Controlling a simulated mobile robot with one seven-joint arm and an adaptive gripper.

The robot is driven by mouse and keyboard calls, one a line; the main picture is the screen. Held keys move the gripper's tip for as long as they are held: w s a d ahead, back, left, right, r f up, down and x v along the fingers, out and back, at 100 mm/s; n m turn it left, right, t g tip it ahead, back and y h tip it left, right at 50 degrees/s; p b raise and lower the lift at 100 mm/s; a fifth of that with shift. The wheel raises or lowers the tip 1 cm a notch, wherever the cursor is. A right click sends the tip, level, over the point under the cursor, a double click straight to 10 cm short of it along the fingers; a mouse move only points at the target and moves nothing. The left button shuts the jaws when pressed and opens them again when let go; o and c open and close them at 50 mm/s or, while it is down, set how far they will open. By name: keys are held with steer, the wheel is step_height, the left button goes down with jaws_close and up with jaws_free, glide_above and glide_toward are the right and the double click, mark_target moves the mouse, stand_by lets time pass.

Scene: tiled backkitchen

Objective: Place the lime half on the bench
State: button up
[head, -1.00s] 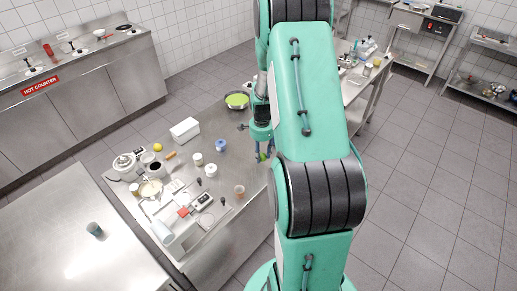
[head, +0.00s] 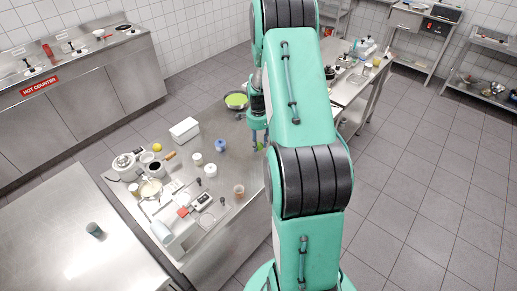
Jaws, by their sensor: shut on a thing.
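My gripper (head: 259,142) hangs fingers-down over the right side of the middle steel bench (head: 230,165), partly hidden behind my own arm. It is shut on the lime half (head: 261,146), of which only a small green patch shows at the fingertips. The arm hides the rest. I cannot tell how high the fingertips are above the bench top.
A dark pan with green contents (head: 236,100) stands behind the gripper. A blue pot (head: 220,145), a white box (head: 185,130), a lemon (head: 157,147) and a brownish cup (head: 239,189) stand to the left. Bare steel lies between the blue pot and the gripper.

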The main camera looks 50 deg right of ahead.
mark_target(259, 148)
steer(key=shift+f, duration=1.65)
steer(key=shift+f, duration=0.1)
steer(key=o, duration=1.1)
steer(key=shift+o, duration=0.2)
step_height(259, 148, up, 12)
steer(key=shift+r, duration=0.1)
steer(key=shift+a+r, duration=0.1)
